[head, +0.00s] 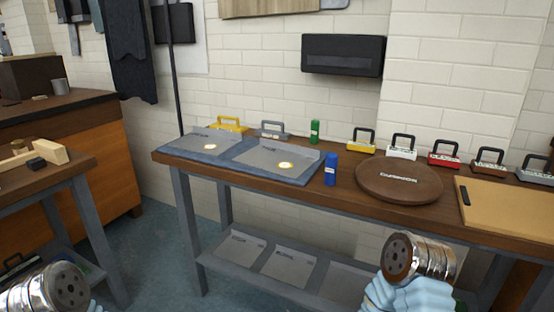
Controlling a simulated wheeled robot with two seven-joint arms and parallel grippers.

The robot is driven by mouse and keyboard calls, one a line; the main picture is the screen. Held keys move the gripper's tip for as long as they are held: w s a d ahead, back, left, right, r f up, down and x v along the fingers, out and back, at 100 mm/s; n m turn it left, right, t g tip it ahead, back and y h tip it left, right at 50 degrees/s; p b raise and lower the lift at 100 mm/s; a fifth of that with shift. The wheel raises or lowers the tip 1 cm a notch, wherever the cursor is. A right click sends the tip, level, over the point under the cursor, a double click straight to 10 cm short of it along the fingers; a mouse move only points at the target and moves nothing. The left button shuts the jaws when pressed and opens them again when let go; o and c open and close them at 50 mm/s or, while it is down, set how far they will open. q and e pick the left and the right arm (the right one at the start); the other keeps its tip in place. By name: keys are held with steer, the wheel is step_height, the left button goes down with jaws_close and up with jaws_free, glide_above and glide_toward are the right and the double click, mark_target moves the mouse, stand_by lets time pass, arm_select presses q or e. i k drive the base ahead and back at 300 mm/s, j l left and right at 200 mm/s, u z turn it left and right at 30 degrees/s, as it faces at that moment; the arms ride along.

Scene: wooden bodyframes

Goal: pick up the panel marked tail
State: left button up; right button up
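Two grey panels lie on a blue mat (240,170) on the workbench: a left panel (190,143) and a right panel (262,155). Each has a round gold-and-white spot near its front and small lettering. More flat grey panels lie on the lower shelf: one on the left (238,250), one in the middle (290,268) and one on the right (345,284), partly hidden by my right arm. The lettering is too small to read, so I cannot tell which panel is marked tail. Metallic parts of both my arms show at the bottom, but no gripper fingers are visible.
On the bench stand a blue can (331,170), a green can (315,131), a round dark board (399,181), a tan board (510,208) and several handled boxes, including a yellow one (361,142). Another wooden table (60,180) is at left. Floor (155,250) between is clear.

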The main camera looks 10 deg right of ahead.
mark_target(276, 155)
steer(key=i+j+z, duration=0.1)
steer(key=j, duration=0.25)
steer(key=i+j, duration=0.25)
steer(key=j, duration=0.15)
steer(key=i+j+z, duration=0.15)
steer(key=j, duration=0.2)
steer(key=i+j, duration=0.15)
steer(key=j, duration=0.25)
steer(key=i+z, duration=0.05)
